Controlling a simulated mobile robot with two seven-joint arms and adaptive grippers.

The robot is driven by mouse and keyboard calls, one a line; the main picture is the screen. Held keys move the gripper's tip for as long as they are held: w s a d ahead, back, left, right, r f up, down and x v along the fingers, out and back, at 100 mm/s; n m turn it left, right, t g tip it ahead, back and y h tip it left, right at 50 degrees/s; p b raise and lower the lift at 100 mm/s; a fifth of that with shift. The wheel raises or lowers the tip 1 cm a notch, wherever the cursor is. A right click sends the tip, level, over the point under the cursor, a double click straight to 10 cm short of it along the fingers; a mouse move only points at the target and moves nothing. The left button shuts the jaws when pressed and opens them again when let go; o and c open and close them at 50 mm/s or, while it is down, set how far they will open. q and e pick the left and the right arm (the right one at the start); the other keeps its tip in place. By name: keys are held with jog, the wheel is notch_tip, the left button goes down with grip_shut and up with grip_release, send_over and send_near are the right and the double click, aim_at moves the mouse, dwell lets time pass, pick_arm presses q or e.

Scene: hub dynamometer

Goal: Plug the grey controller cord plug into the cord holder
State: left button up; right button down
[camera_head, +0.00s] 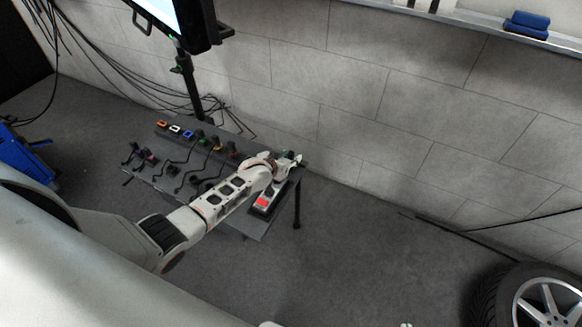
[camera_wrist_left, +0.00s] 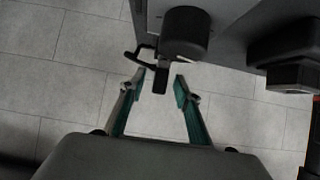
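In the head view my left gripper (camera_head: 291,162) is at the right end of the dark table, small and partly hidden by its own wrist. In the left wrist view the left gripper (camera_wrist_left: 160,86) is open, with teal pads apart. A dark narrow piece (camera_wrist_left: 160,78), possibly the grey plug, reaches between the fingertips; gaps show beside it. It hangs below a dark round cylinder (camera_wrist_left: 185,35). Coloured cord holders (camera_head: 188,134) stand in a row along the table's back edge, with dark cords before them. I cannot tell which is the grey one. My right gripper is not seen.
The dark table (camera_head: 250,225) stands near a grey block wall. A device with a red face (camera_head: 262,202) lies at its right end under my arm. A monitor on a stand (camera_head: 185,65) is behind. A wheel (camera_head: 535,300) lies at lower right.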

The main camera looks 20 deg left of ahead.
pick_arm(q)
jog(key=shift+v, duration=6)
